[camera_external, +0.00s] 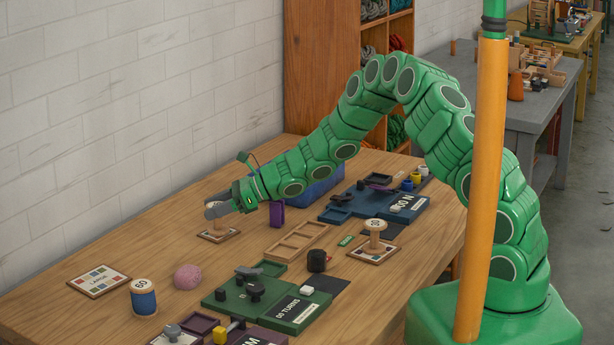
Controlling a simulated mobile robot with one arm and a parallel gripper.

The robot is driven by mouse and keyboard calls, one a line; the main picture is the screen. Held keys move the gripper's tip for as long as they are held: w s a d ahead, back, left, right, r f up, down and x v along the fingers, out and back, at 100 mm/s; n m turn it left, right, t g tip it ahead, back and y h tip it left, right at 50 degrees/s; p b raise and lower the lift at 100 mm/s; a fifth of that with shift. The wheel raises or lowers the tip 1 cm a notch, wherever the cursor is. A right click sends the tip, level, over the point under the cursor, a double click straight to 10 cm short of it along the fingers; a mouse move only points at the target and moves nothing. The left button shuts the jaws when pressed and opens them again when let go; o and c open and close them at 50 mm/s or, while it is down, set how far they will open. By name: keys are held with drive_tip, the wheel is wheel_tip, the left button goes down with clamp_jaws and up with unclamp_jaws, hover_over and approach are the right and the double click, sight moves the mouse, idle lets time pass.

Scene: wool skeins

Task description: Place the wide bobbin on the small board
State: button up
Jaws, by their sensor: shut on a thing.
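My gripper (214,211) is at the left middle of the table, its jaws closed around a pale wooden bobbin (220,225), partly hidden by the jaws. The bobbin looks upright over a small square wooden board (233,235); I cannot tell if it touches the board. Another wooden bobbin (375,227) with a broad top stands on a similar board (372,255) to the right. A taller spool marked 60, wound with blue thread (144,303), stands at the front left. Which bobbin counts as the wide one is not certain from this view.
A labelled board with coloured squares (98,281) lies at the left edge. A pink wool ball (187,277), a green device (262,303), a wooden tray (297,242), a black jar (316,261) and a blue bin (312,188) stand around. A purple cup (277,216) is near my wrist.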

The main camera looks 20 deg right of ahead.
drive_tip(key=shift+f, duration=0.15)
drive_tip(key=o, duration=1)
drive_tip(key=shift+o, duration=0.2)
drive_tip(key=shift+d+r, duration=0.1)
drive_tip(key=shift+r, duration=0.15)
drive_tip(key=v, duration=1.1)
drive_tip(key=shift+d, duration=0.35)
drive_tip(key=shift+r, duration=0.15)
